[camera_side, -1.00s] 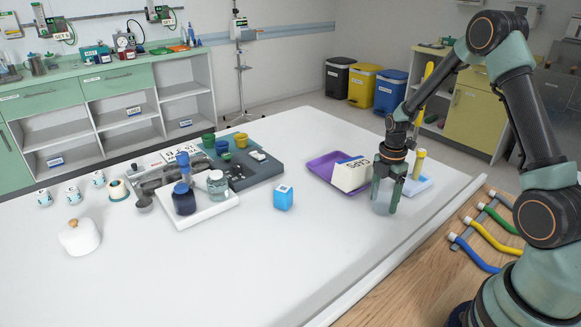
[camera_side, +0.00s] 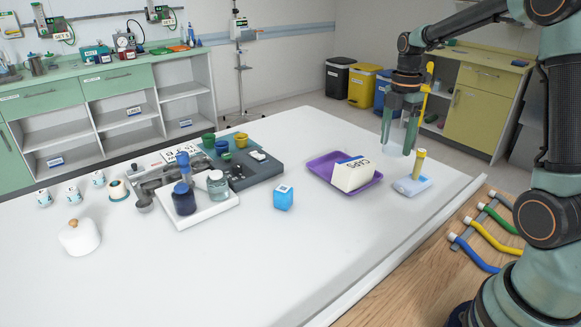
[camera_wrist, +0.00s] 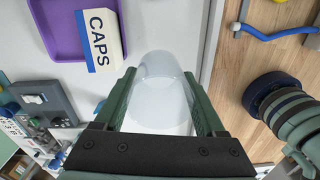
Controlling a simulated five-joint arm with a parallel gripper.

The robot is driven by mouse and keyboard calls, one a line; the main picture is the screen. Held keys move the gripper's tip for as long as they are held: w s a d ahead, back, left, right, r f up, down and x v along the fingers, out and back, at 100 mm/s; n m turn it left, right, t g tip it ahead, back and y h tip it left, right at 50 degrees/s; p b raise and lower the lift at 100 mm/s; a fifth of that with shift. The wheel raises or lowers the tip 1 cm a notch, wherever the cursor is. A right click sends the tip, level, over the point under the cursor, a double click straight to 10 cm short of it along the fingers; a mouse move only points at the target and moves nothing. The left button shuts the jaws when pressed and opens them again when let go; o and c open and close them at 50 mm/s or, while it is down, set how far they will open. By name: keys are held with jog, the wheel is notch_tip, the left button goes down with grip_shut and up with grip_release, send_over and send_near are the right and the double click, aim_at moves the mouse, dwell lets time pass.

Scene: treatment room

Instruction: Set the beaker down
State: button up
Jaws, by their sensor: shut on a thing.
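My gripper (camera_side: 400,125) is shut on a clear glass beaker (camera_side: 398,138), its two green fingers on either side of it. In the side view the beaker hangs in the air, behind and above the small stand with the yellow-topped tube, and the glass is faint. In the wrist view the beaker (camera_wrist: 160,92) sits between the fingers of my gripper (camera_wrist: 163,98), with the white table top (camera_wrist: 142,25) showing beyond it. Its exact height over the table is hard to tell.
A purple tray (camera_side: 318,165) with a white CAPS box (camera_side: 350,178) lies left of the stand with the yellow-topped tube (camera_side: 418,165). A blue cube (camera_side: 284,199) stands alone. The front middle of the table is clear. Coloured tubes (camera_side: 490,235) lie on the wooden surface.

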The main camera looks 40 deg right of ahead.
jog(key=shift+r, duration=0.95)
jog(key=shift+w+a+r, duration=0.1)
jog(key=shift+a+r, duration=0.1)
jog(key=shift+a, duration=0.1)
jog(key=a+r+m, duration=0.2)
jog(key=a+m, duration=1.4)
jog(key=a, duration=0.1)
jog(key=s+f, duration=0.4)
jog(key=w+d+n, duration=0.1)
jog(key=d+n, duration=0.4)
jog(key=w+d+r+n, duration=0.1)
jog(key=d+n, duration=0.4)
jog(key=d, duration=0.1)
jog(key=w+d+r+n, duration=0.1)
jog(key=w+d+n, duration=0.1)
jog(key=d+n, duration=0.2)
jog(key=shift+d+n, duration=0.4)
jog(key=shift+d, duration=0.3)
jog(key=shift+s+d+n, duration=0.1)
jog(key=shift+d+n, duration=0.5)
jog(key=shift+d, duration=0.05)
jog(key=shift+f, duration=0.15)
